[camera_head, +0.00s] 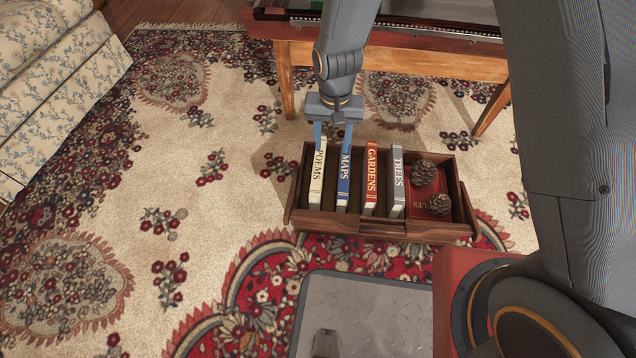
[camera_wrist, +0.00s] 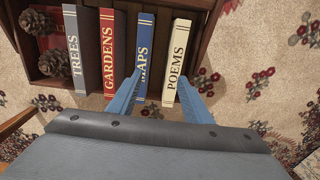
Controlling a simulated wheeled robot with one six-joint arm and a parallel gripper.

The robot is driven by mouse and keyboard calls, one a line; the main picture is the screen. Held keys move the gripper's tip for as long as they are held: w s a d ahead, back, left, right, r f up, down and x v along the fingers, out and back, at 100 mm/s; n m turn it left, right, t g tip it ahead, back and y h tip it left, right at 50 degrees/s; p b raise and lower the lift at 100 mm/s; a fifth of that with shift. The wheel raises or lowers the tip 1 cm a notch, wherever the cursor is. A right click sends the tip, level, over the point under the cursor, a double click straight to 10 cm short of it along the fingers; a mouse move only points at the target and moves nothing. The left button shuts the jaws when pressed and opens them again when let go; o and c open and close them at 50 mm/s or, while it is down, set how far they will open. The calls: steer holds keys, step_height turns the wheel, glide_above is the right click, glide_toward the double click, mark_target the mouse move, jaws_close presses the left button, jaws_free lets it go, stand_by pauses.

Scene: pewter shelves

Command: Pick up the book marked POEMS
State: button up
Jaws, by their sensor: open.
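The cream book marked POEMS (camera_head: 317,178) stands upright at the left end of a dark wooden crate in the head view. In the wrist view the POEMS book (camera_wrist: 177,62) is the rightmost book. The blue MAPS book (camera_head: 344,182) stands beside it with a gap between. My gripper (camera_head: 333,140) is above the far end of these two books, pointing down. In the wrist view my gripper (camera_wrist: 160,95) is open, with one blue finger overlapping the MAPS spine and the other near the lower end of POEMS. Nothing is between the fingers that I can see held.
The wooden crate (camera_head: 322,220) also holds the red GARDENS book (camera_head: 370,180), the grey TREES book (camera_head: 397,182), a red book lying flat (camera_head: 425,208) and pine cones (camera_head: 424,172). A wooden table (camera_head: 420,66) stands behind. Patterned rug left of the crate is clear.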

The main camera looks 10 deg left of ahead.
mark_target(318, 165)
steer(key=a+f+b, duration=0.1)
steer(key=f, duration=0.2)
steer(key=a+f+b, duration=0.1)
steer(key=f, duration=0.2)
steer(key=a+f+b, duration=0.1)
steer(key=f+b, duration=0.1)
steer(key=f, duration=0.1)
steer(key=shift+w+a+f, duration=0.25)
steer(key=shift+a+f, duration=0.05)
steer(key=shift+f, duration=0.05)
steer(key=shift+w+f+b, duration=0.1)
steer(key=shift+f+b, duration=2.4)
steer(key=shift+f, duration=1.2)
steer(key=shift+r, duration=0.1)
steer(key=shift+c, duration=0.2)
jaws_close()
